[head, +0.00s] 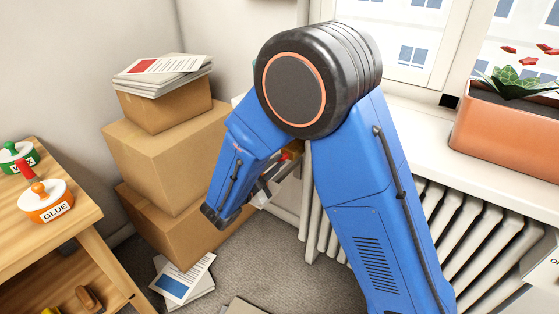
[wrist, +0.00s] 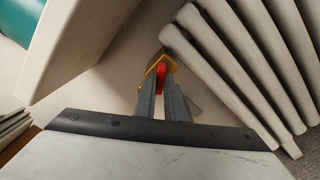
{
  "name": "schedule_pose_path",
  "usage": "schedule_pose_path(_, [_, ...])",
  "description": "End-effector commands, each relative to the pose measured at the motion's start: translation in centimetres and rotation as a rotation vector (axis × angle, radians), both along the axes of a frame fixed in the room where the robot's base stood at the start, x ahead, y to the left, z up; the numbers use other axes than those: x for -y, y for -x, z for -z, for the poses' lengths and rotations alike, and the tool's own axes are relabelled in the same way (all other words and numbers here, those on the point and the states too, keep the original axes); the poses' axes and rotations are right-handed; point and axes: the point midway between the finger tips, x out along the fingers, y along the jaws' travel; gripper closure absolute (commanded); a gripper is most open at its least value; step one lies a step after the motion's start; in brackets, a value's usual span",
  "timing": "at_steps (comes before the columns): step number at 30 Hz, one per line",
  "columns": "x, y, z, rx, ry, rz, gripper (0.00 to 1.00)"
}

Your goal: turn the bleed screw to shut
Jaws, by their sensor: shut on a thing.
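In the wrist view, my gripper (wrist: 161,82) is shut on a small red piece, which I take to be the bleed screw (wrist: 161,76). A yellow-orange fitting (wrist: 168,63) surrounds the red piece at the fingertips, beside the radiator's end. The fingers hide part of the red piece, so I cannot tell its turn. In the head view, my gripper (head: 280,172) reaches toward the radiator's left end, partly behind my blue arm.
The white radiator (head: 488,240) stands under the windowsill (head: 430,130), which bears a planter (head: 505,128). Stacked cardboard boxes (head: 165,160) stand close to the left of my arm. A wooden table (head: 75,215) is at the far left. Papers (head: 186,278) lie on the carpet.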

Motion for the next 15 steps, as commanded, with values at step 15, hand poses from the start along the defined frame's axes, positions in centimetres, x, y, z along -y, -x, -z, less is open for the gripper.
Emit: schedule_pose_path(15, [-0.03,0.01,0.01,0.137,-0.177,-0.001,1.00])
